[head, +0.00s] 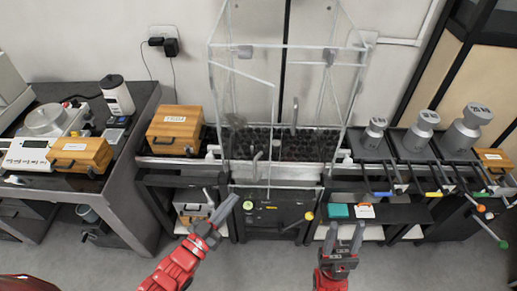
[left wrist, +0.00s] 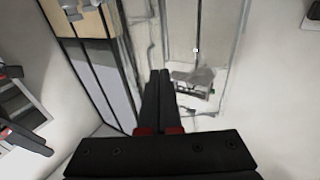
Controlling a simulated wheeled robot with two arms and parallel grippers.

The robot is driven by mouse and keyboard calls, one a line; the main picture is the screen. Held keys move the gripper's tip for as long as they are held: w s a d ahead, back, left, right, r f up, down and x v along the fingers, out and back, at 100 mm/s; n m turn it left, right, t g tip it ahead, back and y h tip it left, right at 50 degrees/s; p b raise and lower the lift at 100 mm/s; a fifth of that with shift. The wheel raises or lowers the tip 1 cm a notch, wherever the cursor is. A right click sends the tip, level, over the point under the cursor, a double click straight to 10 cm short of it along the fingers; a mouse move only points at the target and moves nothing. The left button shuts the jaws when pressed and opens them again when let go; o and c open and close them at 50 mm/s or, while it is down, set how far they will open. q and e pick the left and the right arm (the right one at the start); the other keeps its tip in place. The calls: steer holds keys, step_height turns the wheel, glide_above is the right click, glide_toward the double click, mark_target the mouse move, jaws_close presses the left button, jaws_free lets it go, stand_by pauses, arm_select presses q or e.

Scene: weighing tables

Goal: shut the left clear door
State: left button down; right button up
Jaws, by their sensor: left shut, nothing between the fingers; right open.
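The clear cabinet (head: 290,46) stands on the middle table. Its left clear door (head: 243,120) appears swung out toward me from the left side, with its free edge out in front. A small grey handle (head: 256,163) is near that free edge. My left gripper (head: 224,208) is shut and empty, low in front of the door and apart from it as far as I can tell. In the left wrist view its closed fingers (left wrist: 158,92) point toward pale, see-through panels that are hard to make out. My right gripper (head: 345,236) is open and empty, lower right of the cabinet.
Wooden boxes (head: 174,130) stand left of the cabinet. Several grey weights (head: 420,130) stand to the right, with coloured-tipped levers (head: 433,194) sticking out in front. A dark side table (head: 143,116) carries a balance at left. Floor in front is free.

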arm_select(q)
steer(key=d+f+g, duration=0.1)
steer(key=b, duration=0.7)
glide_toward(269, 167)
steer(key=b+x, duration=0.2)
steer(key=x, duration=0.5)
steer(key=shift+s+r, duration=0.1)
steer(key=shift+r, duration=0.05)
